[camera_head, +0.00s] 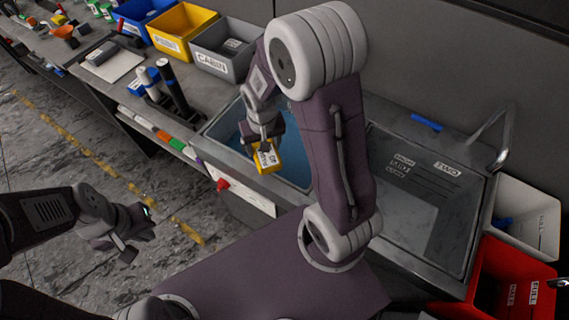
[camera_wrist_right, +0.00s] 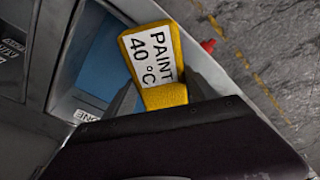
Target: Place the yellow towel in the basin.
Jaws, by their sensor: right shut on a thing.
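The yellow towel (camera_head: 266,160) has a white label and looks like a small folded block. In the right wrist view the towel (camera_wrist_right: 178,72) reads "PAINT 40 °C". My right gripper (camera_head: 262,143) is shut on it and holds it over the near side of the left basin (camera_head: 226,131), which looks blue inside. The basin's blue inside (camera_wrist_right: 105,66) also shows behind the towel in the right wrist view. My right arm hides part of the basin. My left gripper (camera_head: 137,238) is open and empty above the floor at the lower left.
A second, grey basin (camera_head: 452,235) lies to the right, with a tap (camera_head: 500,145) behind it. Blue, yellow (camera_head: 182,28) and grey (camera_head: 222,55) bins stand along the back. A red bin (camera_head: 515,290) is at lower right.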

